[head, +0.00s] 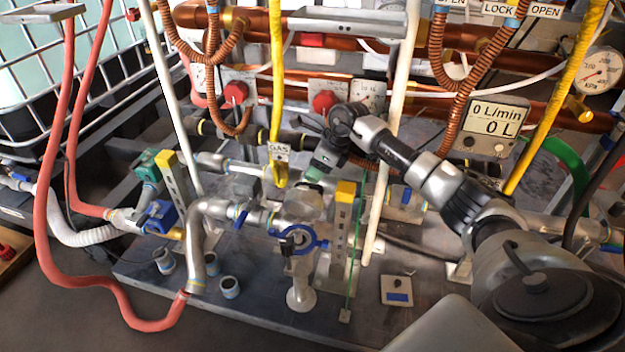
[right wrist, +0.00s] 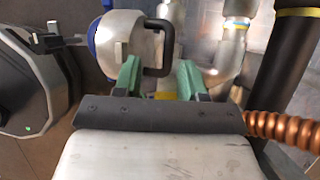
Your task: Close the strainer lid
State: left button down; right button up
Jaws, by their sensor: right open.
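The strainer (head: 302,268) is a silver metal body with a blue ring (head: 318,243) in the middle of the head view. A rounded silver part that looks like its lid (head: 301,206) sits above the ring; how far it stands open is hard to tell. In the right wrist view the silver lid (right wrist: 122,42) has a black C-shaped handle (right wrist: 167,45) and blue behind its left side. My right gripper (head: 314,177) is just above the lid, with its green fingertips apart (right wrist: 160,76). The handle's lower end lies between them in that view; contact is unclear. My left gripper is out of view.
A yellow-topped post (head: 343,215) stands right beside the strainer. A yellow hose (head: 277,90) and white upright poles (head: 391,130) are close to my right arm. Silver pipe (head: 197,245) runs left of the strainer. The front floor (head: 240,325) is clear.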

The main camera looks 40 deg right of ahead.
jog(key=shift+h, duration=0.4)
jog(key=b+x, duration=0.1)
jog(key=x, duration=0.1)
jog(key=d+b+x, duration=0.1)
jog(key=x, duration=0.1)
jog(key=shift+f, duration=0.2)
jog(key=shift+w+a+f, duration=0.1)
jog(key=shift+w+f, duration=0.05)
jog(key=shift+f, duration=0.3)
grip_shut()
